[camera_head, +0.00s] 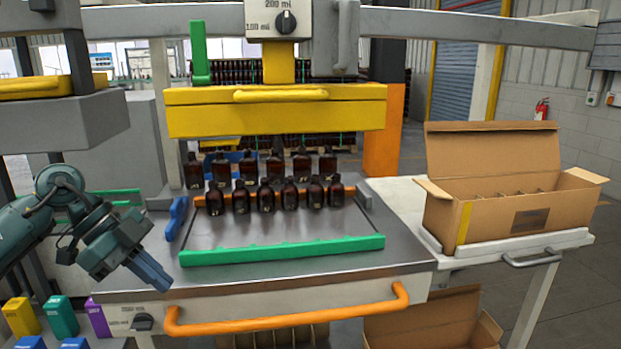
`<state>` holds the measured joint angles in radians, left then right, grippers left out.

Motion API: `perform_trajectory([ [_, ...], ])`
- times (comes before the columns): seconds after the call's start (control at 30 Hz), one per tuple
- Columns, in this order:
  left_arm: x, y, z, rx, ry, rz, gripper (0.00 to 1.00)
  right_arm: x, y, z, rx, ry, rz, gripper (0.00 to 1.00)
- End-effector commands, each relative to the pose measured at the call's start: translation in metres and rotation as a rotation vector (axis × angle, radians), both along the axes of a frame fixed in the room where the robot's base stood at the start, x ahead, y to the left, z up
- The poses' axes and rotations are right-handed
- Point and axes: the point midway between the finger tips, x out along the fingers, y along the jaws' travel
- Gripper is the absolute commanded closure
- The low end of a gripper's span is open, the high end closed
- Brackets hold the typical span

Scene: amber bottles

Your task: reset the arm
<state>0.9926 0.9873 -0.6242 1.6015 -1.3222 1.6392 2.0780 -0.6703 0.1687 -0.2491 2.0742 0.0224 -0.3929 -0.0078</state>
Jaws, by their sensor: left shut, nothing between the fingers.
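My left gripper (152,273) comes in from the left and hangs over the front left corner of the steel worktable (290,257). Its blue-grey fingers are together with nothing between them, and they point down and to the right. My right gripper is not in the view. Several amber bottles (265,195) stand upright in two rows toward the back of the worktable, well apart from my left gripper.
A green bar (283,250) crosses the table front, above an orange handle (290,321). A yellow machine head (275,112) hangs over the bottles. An open divided cardboard box (515,217) stands at right. Coloured blocks (62,316) sit at lower left.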

Motion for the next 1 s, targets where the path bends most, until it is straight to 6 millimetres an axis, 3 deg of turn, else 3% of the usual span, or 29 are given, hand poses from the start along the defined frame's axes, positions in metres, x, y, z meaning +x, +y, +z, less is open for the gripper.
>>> perform_trajectory([
  [0.03, -0.003, -0.028, -0.014, -0.096, -0.024, -0.072, 1.00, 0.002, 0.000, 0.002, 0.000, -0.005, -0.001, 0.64],
  [0.2, -0.019, -0.123, -0.037, -0.529, -0.191, -0.220, 1.00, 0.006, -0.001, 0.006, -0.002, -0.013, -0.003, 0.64],
  [0.3, -0.028, -0.165, -0.040, -0.802, -0.315, -0.168, 1.00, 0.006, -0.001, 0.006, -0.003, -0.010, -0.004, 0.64],
  [0.4, -0.030, -0.185, -0.045, -1.009, -0.430, 0.003, 1.00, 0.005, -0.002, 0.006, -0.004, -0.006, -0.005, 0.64],
  [0.47, -0.029, -0.188, -0.052, -1.088, -0.487, 0.149, 1.00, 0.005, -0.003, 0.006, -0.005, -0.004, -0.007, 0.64],
  [0.57, -0.028, -0.181, -0.078, -1.124, -0.546, 0.439, 1.00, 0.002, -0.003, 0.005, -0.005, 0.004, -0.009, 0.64],
  [0.67, -0.034, -0.166, -0.123, -1.047, -0.543, 0.742, 1.00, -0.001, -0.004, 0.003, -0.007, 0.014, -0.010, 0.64],
  [0.8, -0.072, -0.143, -0.207, -0.787, -0.425, 1.087, 1.00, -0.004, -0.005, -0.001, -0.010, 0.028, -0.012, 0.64],
  [0.9, -0.111, -0.136, -0.256, -0.597, -0.304, 1.210, 1.00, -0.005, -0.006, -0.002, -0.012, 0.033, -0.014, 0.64],
  [1.0, -0.146, -0.133, -0.288, -0.461, -0.199, 1.261, 1.00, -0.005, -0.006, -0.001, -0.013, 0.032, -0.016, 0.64],
])
